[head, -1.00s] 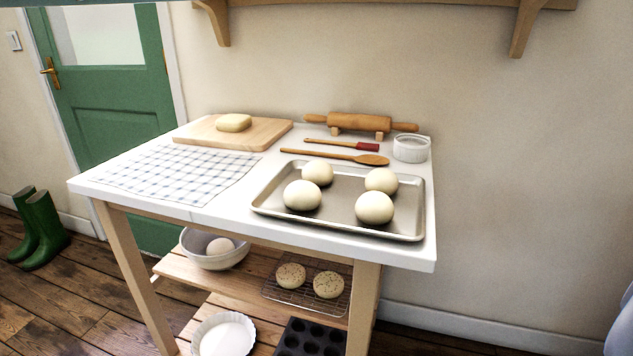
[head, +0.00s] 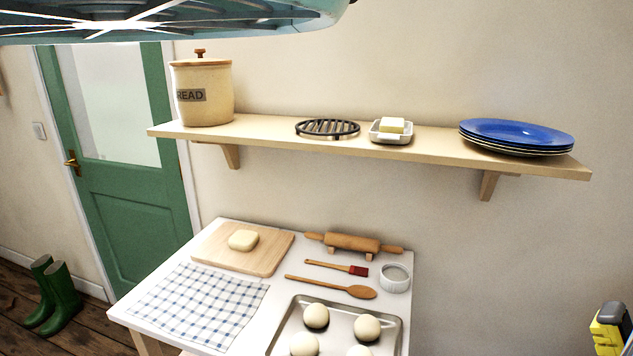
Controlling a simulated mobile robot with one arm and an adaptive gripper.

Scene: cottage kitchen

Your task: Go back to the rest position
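A yellow and black part at the lower right edge seems to be the end of my arm with my gripper (head: 609,331). It is cut off by the frame, and I cannot see its fingers clearly or whether it holds anything. It is apart from the white worktable (head: 405,262), in front of the bare wall to the table's right. On the table, a metal baking tray (head: 338,328) holds several round dough balls (head: 316,316), partly cut off by the lower edge.
A wall shelf (head: 272,133) bears a bread crock (head: 203,92), a trivet (head: 327,127), a butter dish (head: 390,136) and blue plates (head: 517,135). The table also holds a cutting board (head: 215,252), checked cloth (head: 199,305), rolling pin (head: 352,243), brush (head: 336,267), wooden spoon (head: 331,286) and ramekin (head: 395,277).

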